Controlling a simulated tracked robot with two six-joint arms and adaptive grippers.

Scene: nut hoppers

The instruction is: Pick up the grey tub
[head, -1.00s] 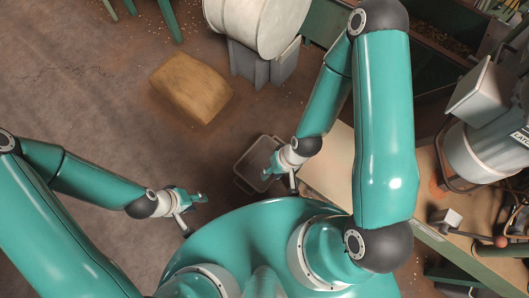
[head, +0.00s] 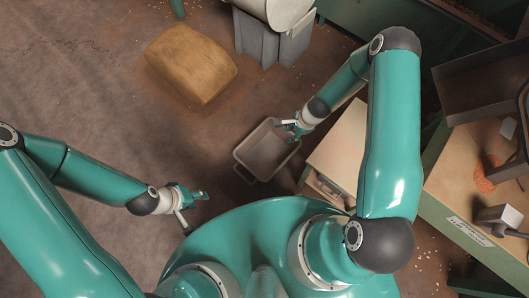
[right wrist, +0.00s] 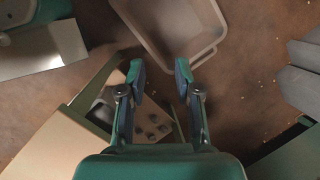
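The grey tub (head: 247,176) is an open, shallow rectangular container on the brown floor, between the tan block and the cabinet. My right gripper (head: 288,126) is over the tub's upper right edge in the head view. In the right wrist view, the tub (right wrist: 172,28) is at the top, partly cut off by the frame. There my right gripper (right wrist: 160,76) has its two fingers apart with nothing between them, and the tub's near rim lies just beyond the fingertips. My left gripper (head: 203,195) is over bare floor to the left, too small to tell if open.
A tan block (head: 190,62) lies on the floor behind the tub. A pale cabinet (head: 338,150) stands close on the tub's right. A white drum on a grey stand (head: 262,42) is at the back. The floor left of the tub is clear.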

